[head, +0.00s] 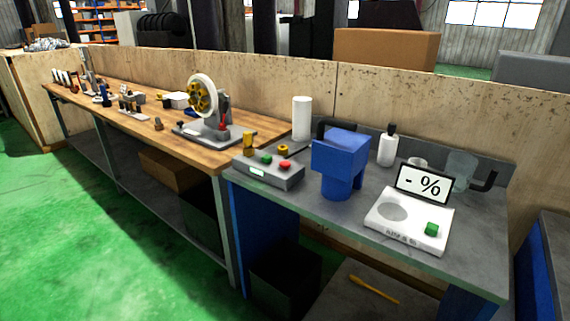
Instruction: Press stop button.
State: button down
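A grey control box (270,176) with a small lit display stands on the near left part of the grey bench. On its top are a red button (285,164) at the right and a green button (266,159) to its left. No label that reads "stop" can be made out. A white device (408,222) with a round recess and a "- %" display has another green button (431,229) at its front right. My gripper is not in view, and nothing is touching the buttons.
A blue block-shaped apparatus (340,160) stands right of the control box. Behind are a white cylinder (302,118), a white bottle (388,148) and a clear jug (462,168). A wooden bench (190,140) with several tools adjoins at left. Green floor (90,240) is open in front.

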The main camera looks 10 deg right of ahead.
aim_at(284, 165)
jog(key=i+z, duration=0.45)
jog(key=i+j+z, duration=0.2)
jog(key=z, duration=0.25)
